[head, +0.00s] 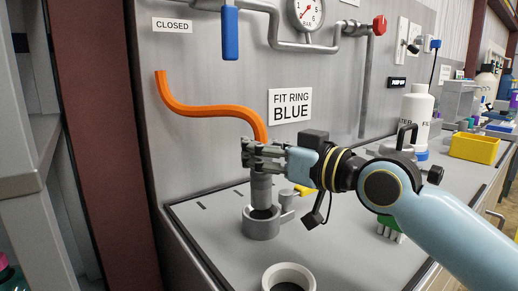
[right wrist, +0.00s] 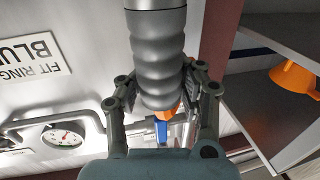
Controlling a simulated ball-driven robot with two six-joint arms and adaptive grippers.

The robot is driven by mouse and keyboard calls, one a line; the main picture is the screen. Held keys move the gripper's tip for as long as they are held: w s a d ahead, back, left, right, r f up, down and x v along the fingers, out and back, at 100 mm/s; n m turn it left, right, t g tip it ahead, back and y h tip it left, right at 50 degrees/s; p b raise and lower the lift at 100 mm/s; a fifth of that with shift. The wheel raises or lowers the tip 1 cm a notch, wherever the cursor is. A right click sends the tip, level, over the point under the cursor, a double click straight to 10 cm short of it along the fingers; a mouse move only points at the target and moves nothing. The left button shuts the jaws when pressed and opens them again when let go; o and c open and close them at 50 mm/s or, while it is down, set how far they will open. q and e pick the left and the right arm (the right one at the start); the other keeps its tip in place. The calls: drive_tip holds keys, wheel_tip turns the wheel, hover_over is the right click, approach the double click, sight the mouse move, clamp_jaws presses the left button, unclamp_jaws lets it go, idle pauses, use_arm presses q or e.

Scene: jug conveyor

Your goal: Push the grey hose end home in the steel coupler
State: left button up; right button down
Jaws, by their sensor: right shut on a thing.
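My right gripper (head: 262,154) is shut around the upper part of the grey hose end (head: 262,187). An orange hose (head: 205,110) runs from the left into the top of the grip. The hose end points down, roughly upright, over the steel coupler (head: 261,226), a short grey cylinder on the bench. Its lower tip is at the coupler's dark mouth; how deep it sits I cannot tell. In the right wrist view the ribbed hose end (right wrist: 158,65) lies between the two fingers (right wrist: 163,92). The coupler is not clear there. My left gripper is not in view.
A pale ring (head: 289,272) stands on the grey bench in front of the coupler. A yellow lever (head: 304,190) shows beside the coupler. The wall behind carries a "FIT RING BLUE" sign (head: 291,107), a blue handle (head: 230,34) and a gauge (head: 306,12). Bench left of the coupler is clear.

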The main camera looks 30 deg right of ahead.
sight(270, 177)
drive_tip(key=shift+f, duration=0.15)
idle(0.5)
drive_tip(key=shift+f+b, duration=0.3)
drive_tip(key=shift+b, duration=0.15)
drive_tip(key=shift+f+b, duration=1.65)
drive_tip(key=shift+f, duration=0.25)
drive_tip(key=c, duration=0.7)
unclamp_jaws()
drive_tip(key=shift+r, duration=0.1)
wheel_tip(270, 177, up, 10)
drive_tip(key=shift+f, duration=0.1)
